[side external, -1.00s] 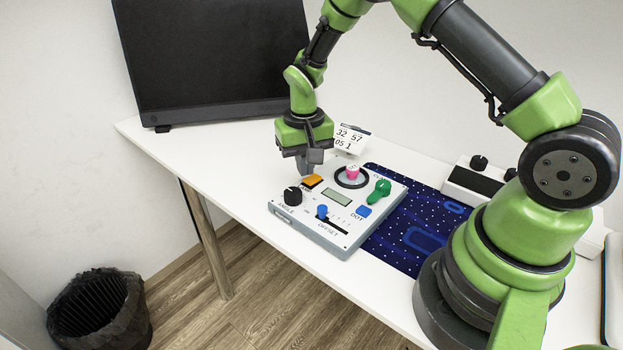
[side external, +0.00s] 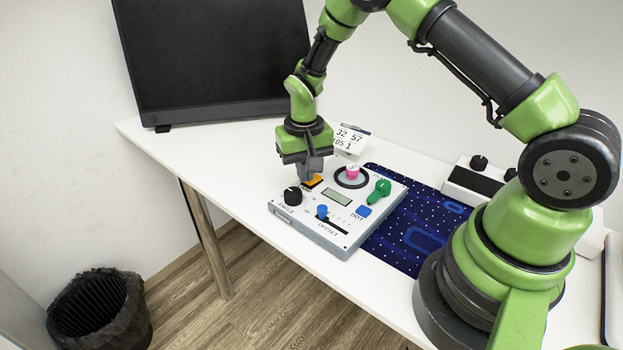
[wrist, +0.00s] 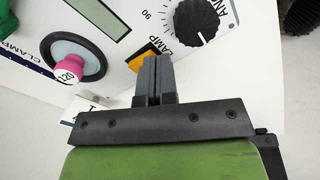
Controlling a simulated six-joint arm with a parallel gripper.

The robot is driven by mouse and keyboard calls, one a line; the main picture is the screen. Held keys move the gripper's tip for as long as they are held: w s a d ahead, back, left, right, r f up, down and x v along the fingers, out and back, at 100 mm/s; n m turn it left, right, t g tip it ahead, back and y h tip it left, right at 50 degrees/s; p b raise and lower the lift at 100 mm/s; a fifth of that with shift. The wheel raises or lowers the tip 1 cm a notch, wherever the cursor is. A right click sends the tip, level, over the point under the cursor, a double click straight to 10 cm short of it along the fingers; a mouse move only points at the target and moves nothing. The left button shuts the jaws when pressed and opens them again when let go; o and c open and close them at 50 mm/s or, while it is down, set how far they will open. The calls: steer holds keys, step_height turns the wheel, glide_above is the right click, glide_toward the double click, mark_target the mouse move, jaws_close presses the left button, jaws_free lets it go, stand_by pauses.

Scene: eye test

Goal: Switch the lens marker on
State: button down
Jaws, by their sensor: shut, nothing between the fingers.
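The light grey panel box (side external: 345,243) lies on the white table. Its orange switch (side external: 316,181), beside the lettering LAMP, also shows in the wrist view (wrist: 139,59), partly covered by my fingers. My gripper (side external: 307,178) is shut and empty, pointing down at this switch; whether the tips touch it I cannot tell. The pink-topped piece (side external: 352,171) stands in a dark ring. It is marked 120 in the wrist view (wrist: 69,74).
Close around the switch are the black ANGLE knob (side external: 292,195), a small display (side external: 336,197) and the blue OFFSET slider (side external: 322,211). A green clamp lever (side external: 379,190) stands at the right. A number card (side external: 350,139) is behind the panel. A monitor (side external: 210,55) stands farther back.

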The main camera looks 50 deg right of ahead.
steer(key=shift+f, duration=0.5)
step_height(320, 180, up, 7)
stand_by(1.0)
step_height(320, 180, up, 15)
steer(key=t, duration=0.3)
glide_above(305, 188)
steer(key=s+a, duration=0.3)
steer(key=s, duration=0.4)
steer(key=s+a+r+n+t+y, duration=0.1)
steer(key=s+r+t, duration=0.1)
steer(key=s, duration=0.5)
steer(key=s+a+r+n+t+y, duration=0.1)
steer(key=s+a+r+t, duration=0.1)
steer(key=s, duration=0.5)
steer(key=shift+r, duration=0.6)
